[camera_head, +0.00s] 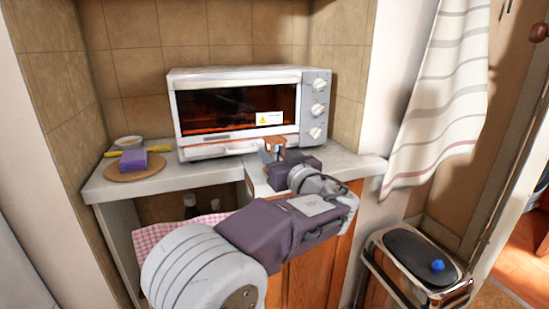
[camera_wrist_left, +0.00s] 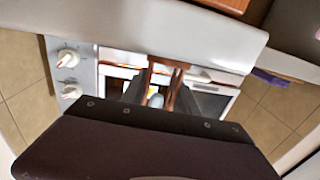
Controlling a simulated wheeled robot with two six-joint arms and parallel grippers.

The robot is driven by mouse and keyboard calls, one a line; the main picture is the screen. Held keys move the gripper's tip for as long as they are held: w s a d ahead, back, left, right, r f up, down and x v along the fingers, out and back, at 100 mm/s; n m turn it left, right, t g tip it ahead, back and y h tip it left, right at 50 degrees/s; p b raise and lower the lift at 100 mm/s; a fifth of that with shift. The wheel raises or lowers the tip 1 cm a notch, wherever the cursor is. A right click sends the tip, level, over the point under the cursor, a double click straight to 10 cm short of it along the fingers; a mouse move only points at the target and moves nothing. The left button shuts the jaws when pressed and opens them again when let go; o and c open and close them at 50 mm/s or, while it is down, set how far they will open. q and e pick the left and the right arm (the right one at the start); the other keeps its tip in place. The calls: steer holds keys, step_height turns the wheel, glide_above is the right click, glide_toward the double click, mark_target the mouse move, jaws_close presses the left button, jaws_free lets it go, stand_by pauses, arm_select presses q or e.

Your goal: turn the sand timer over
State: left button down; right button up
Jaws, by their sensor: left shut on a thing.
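The sand timer (camera_head: 275,141) shows as a small brown frame at the tip of my left arm, in front of the toaster oven. In the left wrist view its brown end plate and slim posts (camera_wrist_left: 170,64) show between the fingers, with a pale part between the posts. My left gripper (camera_head: 271,155) is shut on the sand timer, at the right part of the counter. Much of the timer is hidden by the gripper, and I cannot tell where the sand lies or whether the timer touches the counter. My right gripper is not in view.
The toaster oven (camera_head: 235,110) stands close behind the timer. To the left, a round board (camera_head: 125,176) holds a purple block (camera_head: 133,160), beside a small bowl (camera_head: 128,142). The counter (camera_head: 185,178) is clear between board and gripper. A bin (camera_head: 415,262) stands at right.

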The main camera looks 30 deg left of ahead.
arm_select(q)
steer(key=c, duration=0.9)
jaws_free()
steer(key=shift+o, duration=0.2)
steer(key=shift+d, duration=0.1)
steer(key=v, duration=0.9)
steer(key=shift+p, duration=0.3)
